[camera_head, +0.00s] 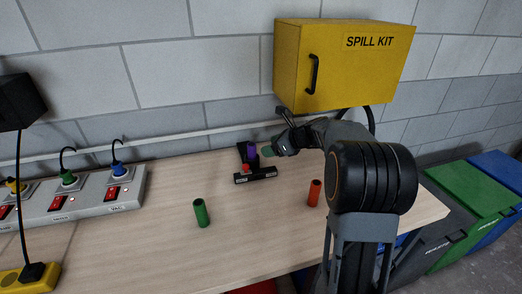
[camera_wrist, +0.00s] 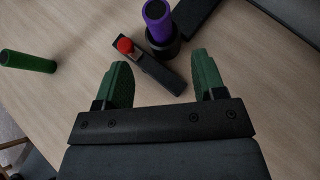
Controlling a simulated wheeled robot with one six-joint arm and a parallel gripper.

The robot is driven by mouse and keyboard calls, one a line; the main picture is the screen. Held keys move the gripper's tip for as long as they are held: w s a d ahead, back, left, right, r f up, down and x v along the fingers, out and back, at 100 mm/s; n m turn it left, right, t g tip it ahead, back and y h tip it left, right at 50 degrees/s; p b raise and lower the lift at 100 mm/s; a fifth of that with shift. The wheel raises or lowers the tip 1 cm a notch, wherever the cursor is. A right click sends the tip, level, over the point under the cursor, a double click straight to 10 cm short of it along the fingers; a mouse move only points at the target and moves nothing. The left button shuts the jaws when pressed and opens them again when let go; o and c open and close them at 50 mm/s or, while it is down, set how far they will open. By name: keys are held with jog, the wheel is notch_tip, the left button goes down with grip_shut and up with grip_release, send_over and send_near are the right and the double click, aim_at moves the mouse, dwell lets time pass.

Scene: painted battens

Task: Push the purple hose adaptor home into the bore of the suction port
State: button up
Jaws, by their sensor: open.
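The purple hose adaptor (camera_head: 252,149) stands at the back of the table. In the wrist view the adaptor (camera_wrist: 156,18) rises upright from a round black collar (camera_wrist: 164,45), which looks like the suction port; how deep it sits I cannot tell. My gripper (camera_head: 271,151) is just right of the adaptor in the head view. In the wrist view its green fingers (camera_wrist: 160,72) are spread with nothing between them, and the adaptor is beyond the fingertips, apart from them.
A black labelled bar (camera_head: 256,175) with a red knob (camera_wrist: 125,45) lies in front of the port. A green cylinder (camera_head: 201,213) and an orange-red cylinder (camera_head: 314,193) stand on the table. A yellow spill kit cabinet (camera_head: 340,62) hangs above my gripper. A power strip (camera_head: 80,200) is at left.

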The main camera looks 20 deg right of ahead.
jog(key=shift+v, duration=2.55)
jog(key=s+f+n+g+h, duration=0.1)
jog(key=s+f+n, duration=0.1)
jog(key=n, duration=0.1)
jog(key=s+f+n+g+h, duration=0.1)
jog(key=s+f+n, duration=0.1)
jog(key=s+n, duration=0.1)
jog(key=s+a+f+n+g, duration=0.1)
jog(key=s+f+n, duration=0.1)
jog(key=n, duration=0.3)
jog(key=shift+s+f+g+h, duration=0.3)
jog(key=shift+s+g+h, duration=0.1)
jog(key=shift+s, duration=0.1)
jog(key=s+a+n+h, duration=0.1)
jog(key=s+n, duration=0.3)
jog(key=s+a+n+g+h+p, duration=0.1)
jog(key=s+a+n+h, duration=0.1)
jog(key=s+n, duration=0.2)
jog(key=s+a+n+h, duration=0.1)
jog(key=s+a+n, duration=0.1)
jog(key=s+n, duration=0.3)
jog(key=shift+s+f+g+h+p, duration=0.1)
jog(key=shift+s+g+h+p, duration=0.2)
jog(key=shift+s+g, duration=0.1)
jog(key=shift+s+a+r+n+t+h+p, duration=0.2)
jog(key=shift+s+a+r+n+t, duration=0.1)
jog(key=shift+s+a+r+n, duration=0.45)
jog(key=shift+s+a+r+n+t+h+p, duration=0.15)
jog(key=shift+s+a+r+n+t, duration=0.15)
jog(key=shift+s+a+r+n, duration=0.45)
